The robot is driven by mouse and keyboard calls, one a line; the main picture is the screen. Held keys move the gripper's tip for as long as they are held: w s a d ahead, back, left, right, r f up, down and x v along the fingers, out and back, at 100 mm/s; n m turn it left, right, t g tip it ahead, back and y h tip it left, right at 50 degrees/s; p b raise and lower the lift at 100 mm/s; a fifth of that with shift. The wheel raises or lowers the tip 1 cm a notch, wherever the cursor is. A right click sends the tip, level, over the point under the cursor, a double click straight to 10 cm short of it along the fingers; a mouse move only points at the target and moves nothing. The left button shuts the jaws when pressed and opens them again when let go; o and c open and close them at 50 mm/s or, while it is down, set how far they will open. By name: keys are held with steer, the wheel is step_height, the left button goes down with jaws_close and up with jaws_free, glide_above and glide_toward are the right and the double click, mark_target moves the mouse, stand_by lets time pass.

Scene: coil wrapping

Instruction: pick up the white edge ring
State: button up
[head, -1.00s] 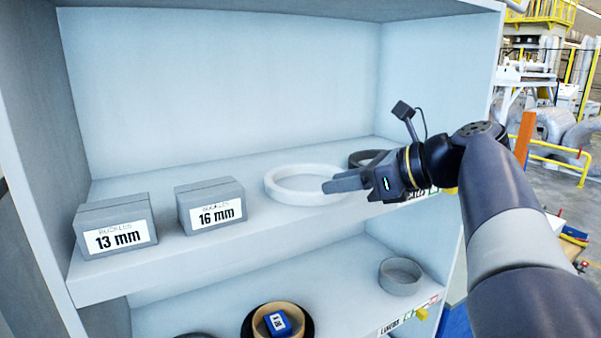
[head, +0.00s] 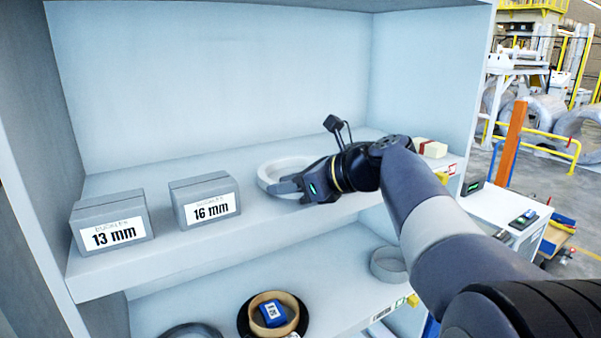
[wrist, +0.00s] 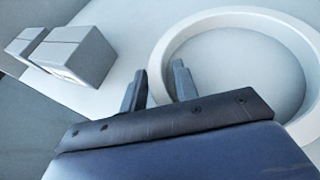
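The white edge ring (head: 268,169) lies flat on the upper shelf, right of the 16 mm box. My gripper (head: 282,185) is at the ring's front side and hides part of its front and right. In the wrist view, the ring (wrist: 222,20) fills the upper right. The two fingers of my gripper (wrist: 159,82) are apart there, one on the outer side of the ring's near wall and one on the inner side. I cannot tell whether either finger touches the wall.
Grey boxes marked 13 mm (head: 112,220) and 16 mm (head: 205,200) stand left on the same shelf (head: 160,252). A cream block (head: 430,148) lies at the right end. Below are a tan ring (head: 273,305) around a blue box and a grey ring (head: 388,265).

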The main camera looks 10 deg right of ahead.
jaws_close()
steer(key=shift+r, duration=0.1)
stand_by(0.6)
